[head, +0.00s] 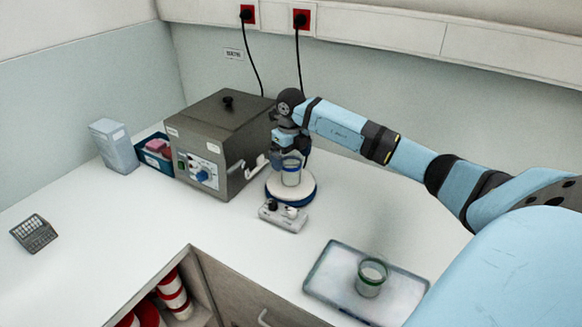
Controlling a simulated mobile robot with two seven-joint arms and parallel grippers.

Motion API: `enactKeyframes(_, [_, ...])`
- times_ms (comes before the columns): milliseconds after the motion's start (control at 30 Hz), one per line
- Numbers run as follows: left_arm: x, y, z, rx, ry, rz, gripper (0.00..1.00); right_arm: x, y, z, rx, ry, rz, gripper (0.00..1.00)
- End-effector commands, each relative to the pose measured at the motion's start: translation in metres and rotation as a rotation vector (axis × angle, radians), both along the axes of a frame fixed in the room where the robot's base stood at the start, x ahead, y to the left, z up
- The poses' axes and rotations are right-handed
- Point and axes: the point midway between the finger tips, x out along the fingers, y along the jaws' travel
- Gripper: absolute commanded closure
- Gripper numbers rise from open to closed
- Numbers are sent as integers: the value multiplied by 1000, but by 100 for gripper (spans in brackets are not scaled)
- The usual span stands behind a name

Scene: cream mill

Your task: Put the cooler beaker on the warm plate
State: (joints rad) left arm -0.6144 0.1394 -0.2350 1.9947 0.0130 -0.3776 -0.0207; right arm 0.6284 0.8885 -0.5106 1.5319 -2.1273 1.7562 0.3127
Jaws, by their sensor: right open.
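A clear beaker with a blue rim (291,175) stands upright on the round white top of the warm plate (273,186), which has a blue edge and a control box with knobs in front. A second clear beaker with a green rim (370,280) stands on a grey tray (325,273) at the front right. I cannot tell by sight which beaker is cooler. My right gripper (290,159) is open and points down at the top of the blue-rimmed beaker; whether it touches is too small to tell. My left gripper is out of view.
A dark grey lidded bath (222,125) stands just left of the plate. Further left are a blue bin (155,152), a pale box (114,146) and a small grey rack (34,234). Cables hang behind. The bench is clear between plate and tray.

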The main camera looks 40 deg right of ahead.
Motion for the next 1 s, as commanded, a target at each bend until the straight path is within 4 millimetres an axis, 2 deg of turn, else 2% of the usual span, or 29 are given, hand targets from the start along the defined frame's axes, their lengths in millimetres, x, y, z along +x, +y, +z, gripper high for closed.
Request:
enactKeyframes(33, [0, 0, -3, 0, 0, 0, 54, 1, 0, 12, -1, -4, 0, 0])
enactKeyframes(200, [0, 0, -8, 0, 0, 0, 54, 1, 0, 48, -1, -3, 1, 0])
enactKeyframes(400, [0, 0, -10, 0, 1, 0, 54, 0, 0, 75, 0, -1, 0, 0])
enactKeyframes(600, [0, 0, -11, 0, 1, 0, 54, 0, 0, 82, 0, 1, 0, 0])
enactKeyframes(1000, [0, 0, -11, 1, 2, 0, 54, 0, 0, 82, 1, 1, 0, 0])
